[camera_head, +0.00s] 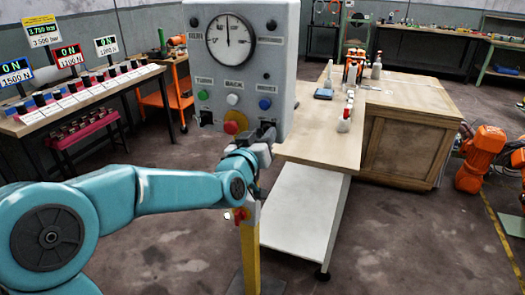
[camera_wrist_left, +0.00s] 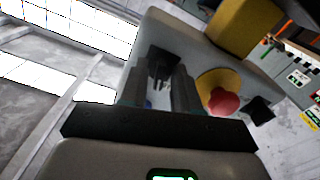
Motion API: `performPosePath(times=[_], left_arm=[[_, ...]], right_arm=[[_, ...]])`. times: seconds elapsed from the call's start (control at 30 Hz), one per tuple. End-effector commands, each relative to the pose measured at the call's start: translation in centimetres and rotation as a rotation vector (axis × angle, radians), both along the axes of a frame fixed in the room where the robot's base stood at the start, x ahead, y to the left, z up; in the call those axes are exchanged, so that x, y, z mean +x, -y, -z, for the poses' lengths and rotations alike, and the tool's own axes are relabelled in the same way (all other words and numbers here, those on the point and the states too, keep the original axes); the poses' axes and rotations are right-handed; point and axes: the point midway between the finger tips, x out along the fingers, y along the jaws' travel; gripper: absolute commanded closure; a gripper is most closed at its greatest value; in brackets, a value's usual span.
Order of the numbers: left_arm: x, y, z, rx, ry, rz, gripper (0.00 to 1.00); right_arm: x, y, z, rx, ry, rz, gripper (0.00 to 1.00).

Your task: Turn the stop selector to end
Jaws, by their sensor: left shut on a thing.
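A grey control box (camera_head: 248,75) stands upright on a yellow post (camera_head: 249,262). A red mushroom button on a yellow disc (camera_head: 235,122) is low on its face, and it also shows in the wrist view (camera_wrist_left: 223,101). My left gripper (camera_head: 264,134) is at the box's lower right corner, right of the red button. In the wrist view its two dark fingers (camera_wrist_left: 169,88) are shut on the black stop selector, which they mostly hide; its angle cannot be told. Another black selector (camera_head: 206,118) sits left of the red button, apart from the gripper. My right gripper is not in view.
Green (camera_head: 203,95), white (camera_head: 232,99) and blue (camera_head: 264,104) buttons sit above, under a round dial (camera_head: 231,42). A wooden bench (camera_head: 325,140) stands behind the box to the right. A table with displays (camera_head: 75,95) is at left.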

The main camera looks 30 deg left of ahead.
Motion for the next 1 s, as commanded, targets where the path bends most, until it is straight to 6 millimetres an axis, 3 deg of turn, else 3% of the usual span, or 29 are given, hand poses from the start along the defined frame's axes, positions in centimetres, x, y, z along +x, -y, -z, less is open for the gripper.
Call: performPosePath(times=[0.03, 0.33, 1.0], left_arm=[[0.0, 0.0, 0.5, -0.033, 0.011, 0.000, 0.99], [0.0, 0.0, 0.2, -0.199, 0.049, 0.000, 0.99], [0.0, 0.0, -0.1, -0.273, 0.066, 0.000, 0.99]], right_arm=[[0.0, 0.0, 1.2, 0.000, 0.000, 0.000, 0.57], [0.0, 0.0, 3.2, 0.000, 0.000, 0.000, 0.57], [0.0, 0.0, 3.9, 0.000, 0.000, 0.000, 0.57]])
